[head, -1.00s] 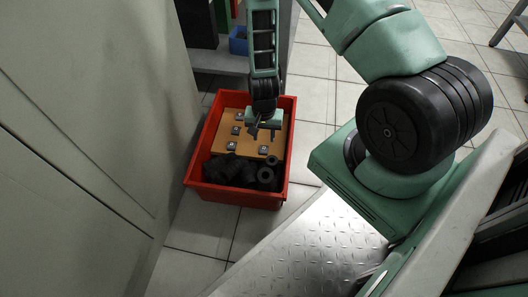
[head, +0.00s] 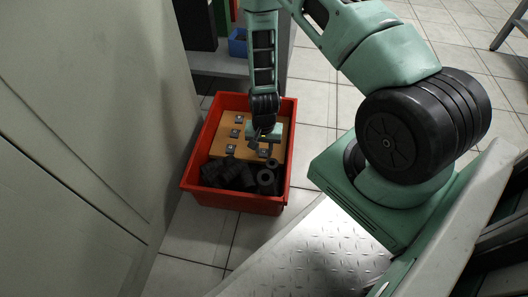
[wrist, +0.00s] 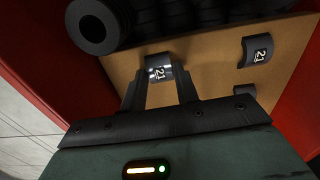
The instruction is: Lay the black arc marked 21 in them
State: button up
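My gripper (head: 264,144) is low over the tan board (head: 216,150) in the red crate. In the wrist view my gripper (wrist: 160,82) is open, its two dark fingers pointing at a small black arc marked 21 (wrist: 158,68). This arc lies between or just beyond the fingertips; I cannot tell whether they touch it. A second black arc marked 21 (wrist: 257,50) lies on the board to the right. A third dark arc (wrist: 246,91) shows partly below it, its face turned away. In the head view small marked arcs (head: 234,133) lie spaced along the board.
The red crate (head: 236,203) has raised walls around the board. Several black ribbed rolls and rings (head: 240,177) fill its near end, close to the fingers at the top of the wrist view (wrist: 100,24). A grey cabinet (head: 90,120) stands close on the left.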

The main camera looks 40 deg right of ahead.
jog(key=c, duration=0.3)
jog(key=shift+r+p, duration=2.5)
jog(key=shift+c, duration=0.2)
